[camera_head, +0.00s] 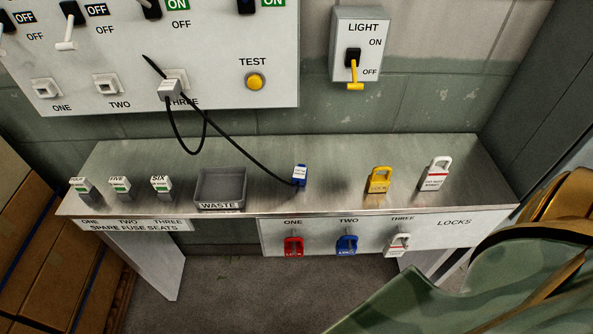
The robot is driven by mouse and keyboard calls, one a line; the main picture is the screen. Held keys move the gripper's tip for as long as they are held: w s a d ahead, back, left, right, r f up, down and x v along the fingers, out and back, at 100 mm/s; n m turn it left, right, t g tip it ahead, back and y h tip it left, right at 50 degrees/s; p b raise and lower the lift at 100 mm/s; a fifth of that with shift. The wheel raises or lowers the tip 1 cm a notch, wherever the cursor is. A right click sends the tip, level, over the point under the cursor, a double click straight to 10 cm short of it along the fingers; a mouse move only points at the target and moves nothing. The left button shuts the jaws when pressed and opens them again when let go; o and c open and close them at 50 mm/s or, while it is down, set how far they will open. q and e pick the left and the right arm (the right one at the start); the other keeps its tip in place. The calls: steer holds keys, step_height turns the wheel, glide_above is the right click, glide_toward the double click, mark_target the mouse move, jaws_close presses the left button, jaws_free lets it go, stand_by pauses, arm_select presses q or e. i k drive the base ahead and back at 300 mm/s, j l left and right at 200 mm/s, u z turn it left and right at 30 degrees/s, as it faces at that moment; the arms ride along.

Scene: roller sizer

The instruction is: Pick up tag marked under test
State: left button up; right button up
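A white tag with a hasp-like loop and a red stripe (435,174) stands on the metal shelf at the right; its small print looks like a "do not operate" text. Another white tag (398,244) hangs from the hook under THREE on the shelf's front panel. It also has a small printed label, too small to read. I cannot tell for sure which one is marked under test. Neither of my grippers shows in the head view. A green camouflage part with brown-gold pieces, probably my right arm, fills the lower right corner.
The steel shelf (330,147) holds a yellow padlock (379,180), a blue cabled device (300,175), a grey waste tray (220,173) and several fuses at left. Red (293,246) and blue (347,245) locks hang in front. Cardboard boxes (30,230) stand at left.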

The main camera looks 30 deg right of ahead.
mark_target(394, 246)
steer(key=z, duration=0.4)
steer(key=l+z, duration=0.1)
steer(key=z, duration=1.15)
steer(key=i+z, duration=0.1)
steer(key=z, duration=0.3)
steer(key=k+l, duration=0.15)
steer(key=l, duration=0.25)
steer(key=k+l, duration=0.2)
steer(key=l, duration=0.2)
steer(key=k+l, duration=0.15)
steer(key=l, duration=0.25)
steer(key=k+l, duration=0.15)
steer(key=l, duration=0.25)
steer(key=k+j+z, duration=0.05)
